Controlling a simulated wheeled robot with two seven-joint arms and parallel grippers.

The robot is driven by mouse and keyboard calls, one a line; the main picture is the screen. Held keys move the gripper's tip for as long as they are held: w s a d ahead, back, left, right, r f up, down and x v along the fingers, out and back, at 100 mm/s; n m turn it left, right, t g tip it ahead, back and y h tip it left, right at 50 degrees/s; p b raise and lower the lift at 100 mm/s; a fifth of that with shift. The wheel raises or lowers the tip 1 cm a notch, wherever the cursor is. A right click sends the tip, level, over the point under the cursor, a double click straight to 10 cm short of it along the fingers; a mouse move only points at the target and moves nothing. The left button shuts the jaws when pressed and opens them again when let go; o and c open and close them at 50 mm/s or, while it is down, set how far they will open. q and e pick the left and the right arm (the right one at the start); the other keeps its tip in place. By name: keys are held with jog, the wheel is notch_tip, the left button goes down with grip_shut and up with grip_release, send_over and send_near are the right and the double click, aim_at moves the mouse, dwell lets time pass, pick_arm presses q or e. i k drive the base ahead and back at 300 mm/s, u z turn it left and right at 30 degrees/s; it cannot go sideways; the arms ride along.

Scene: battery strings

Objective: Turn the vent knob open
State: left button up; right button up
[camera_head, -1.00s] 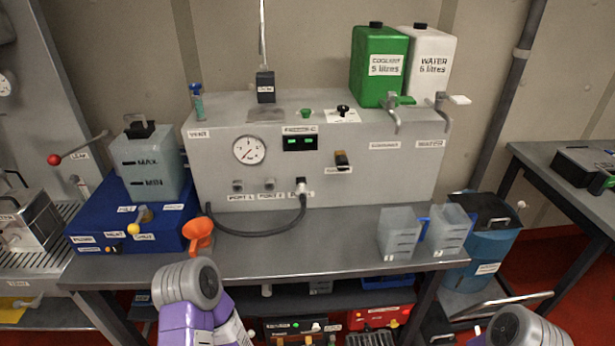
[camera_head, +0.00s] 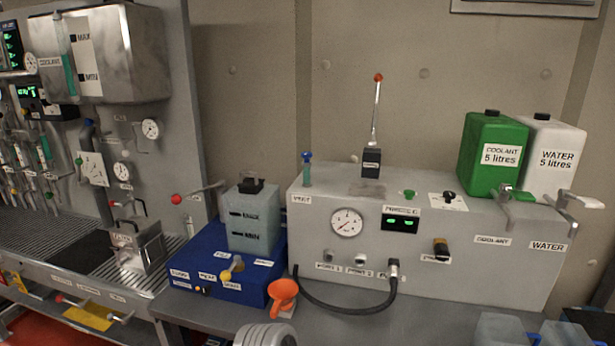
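A grey bench unit (camera_head: 440,265) stands on the table. At its left end a label that seems to read VENT (camera_head: 301,198) sits on the front face. Just above that label, a small clear tube with a blue knob-like top (camera_head: 306,155) stands upright on the unit. I cannot tell from here whether this blue top is turned open or closed. Only a rounded grey link of my arm shows at the bottom edge. Neither gripper is in view.
A blue box (camera_head: 215,288) with a translucent tank (camera_head: 252,216) stands left of the unit. Green (camera_head: 490,155) and white (camera_head: 550,160) canisters stand at right. A steel rig fills the left.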

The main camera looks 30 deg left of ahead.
aim_at(306, 155)
jog(key=k, duration=0.5)
jog(key=u, duration=1)
jog(key=i, duration=0.3)
jog(key=z, duration=0.05)
